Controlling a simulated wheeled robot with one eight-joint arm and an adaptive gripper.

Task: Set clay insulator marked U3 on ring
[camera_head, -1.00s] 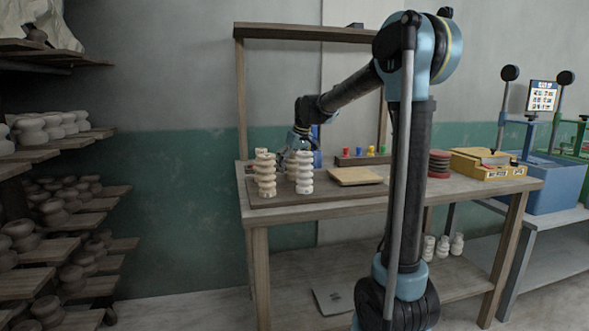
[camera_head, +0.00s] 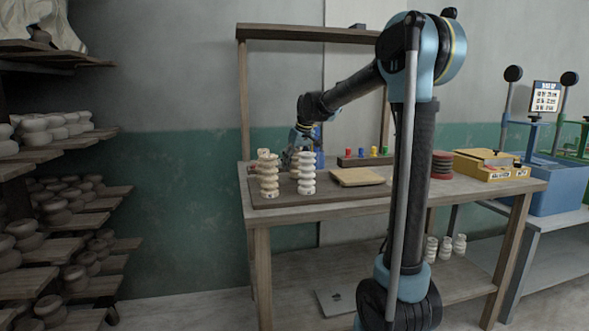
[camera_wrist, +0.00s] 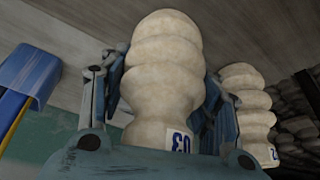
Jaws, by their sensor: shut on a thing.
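A cream ribbed clay insulator (camera_wrist: 165,70) fills the middle of the wrist view. A small label near its base, seen at an angle, seems to read U3. My gripper (camera_wrist: 163,95) is shut on its sides, one finger on each side. I cannot make out the ring for certain.
The insulators stand on a dark board (camera_head: 325,190). A light wooden slab (camera_head: 357,177) lies to the right, with a rack of coloured pegs (camera_head: 365,159) behind it. A stack of red and dark discs (camera_head: 442,165) and a yellow box (camera_head: 490,165) stand farther right. Another insulator (camera_wrist: 246,95) shows beside the held one.

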